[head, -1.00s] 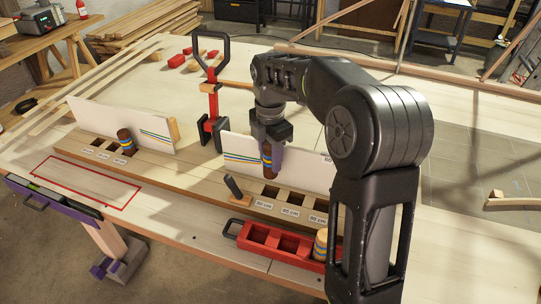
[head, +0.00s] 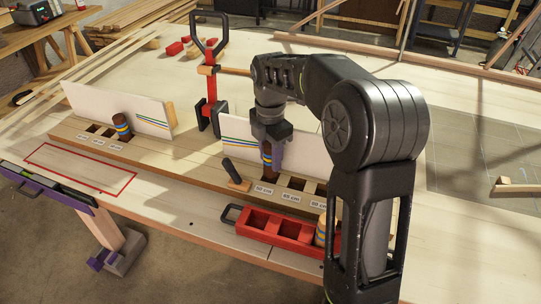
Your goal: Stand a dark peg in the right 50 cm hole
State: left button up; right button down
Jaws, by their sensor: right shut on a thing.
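My right gripper (head: 270,147) is shut on a dark brown peg (head: 267,157) with blue and yellow bands. The peg is upright, in front of the right white panel (head: 300,147). Its lower end meets the leftmost hole of the right hole row, behind the left one of three labels (head: 263,190), which seems to read 50 cm. I cannot tell how deep it sits. Two dark holes (head: 297,184) to its right look empty. My left gripper is out of view.
A red tray (head: 285,233) at the front holds a light banded peg (head: 320,232). A black handle on a small wooden block (head: 236,182) stands just left of the held peg. A red clamp (head: 211,95) rises behind. A red outlined rectangle (head: 80,170) at left is bare.

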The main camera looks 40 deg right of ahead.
aim_at(270, 145)
jog(key=shift+f+b, duration=0.35)
jog(key=shift+f, duration=0.15)
jog(key=c, duration=0.9)
grip_release()
jog(key=shift+o, duration=0.2)
jog(key=shift+r+p, duration=0.6)
jog(key=shift+r, duration=0.1)
notch_tip(270, 145, up, 8)
jog(key=p, duration=0.6)
jog(key=shift+d+f, duration=0.1)
jog(key=shift+f, duration=0.15)
